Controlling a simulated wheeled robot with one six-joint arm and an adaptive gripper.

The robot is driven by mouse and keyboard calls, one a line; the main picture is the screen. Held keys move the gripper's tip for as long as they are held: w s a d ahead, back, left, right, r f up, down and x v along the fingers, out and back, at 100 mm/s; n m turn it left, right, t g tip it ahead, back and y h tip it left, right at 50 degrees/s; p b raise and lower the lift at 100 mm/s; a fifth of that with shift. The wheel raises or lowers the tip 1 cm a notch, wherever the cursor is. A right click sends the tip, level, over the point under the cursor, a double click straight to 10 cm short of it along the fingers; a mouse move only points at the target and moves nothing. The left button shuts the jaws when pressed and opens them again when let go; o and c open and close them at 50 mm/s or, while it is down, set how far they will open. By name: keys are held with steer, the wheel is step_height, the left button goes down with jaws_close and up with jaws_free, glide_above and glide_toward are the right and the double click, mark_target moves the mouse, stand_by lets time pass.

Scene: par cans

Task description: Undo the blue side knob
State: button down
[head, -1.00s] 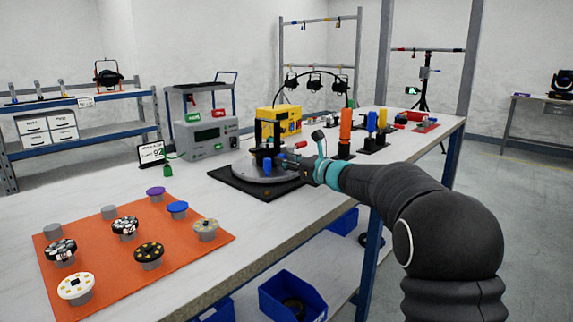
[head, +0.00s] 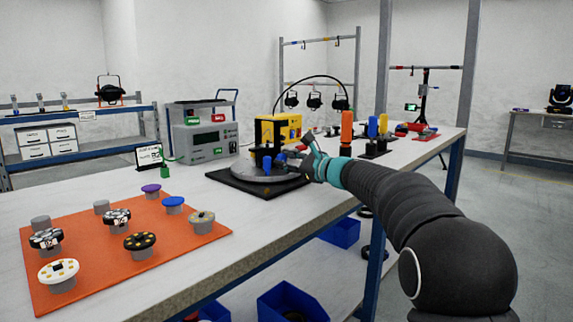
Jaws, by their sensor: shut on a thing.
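A lamp fixture with a yellow housing (head: 288,129) stands on a round grey turntable (head: 270,178) on a black mat (head: 240,183). A blue knob (head: 281,157) shows at its side, small and partly hidden by my gripper. A second blue piece (head: 267,163) stands just left of it, in front of a black upright. My gripper (head: 293,156) reaches in from the right and is shut at the blue side knob. The fingertips are small, and the exact contact is hard to make out.
An orange mat (head: 100,275) with several round knobs lies at the front left. A grey control box (head: 205,140) stands behind the turntable. Orange, blue and yellow cylinders (head: 347,127) stand behind my wrist. The bench's front middle is clear.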

steer(key=c, duration=0.8)
jaws_free()
steer(key=shift+r+p, duration=0.1)
steer(key=shift+p, duration=0.25)
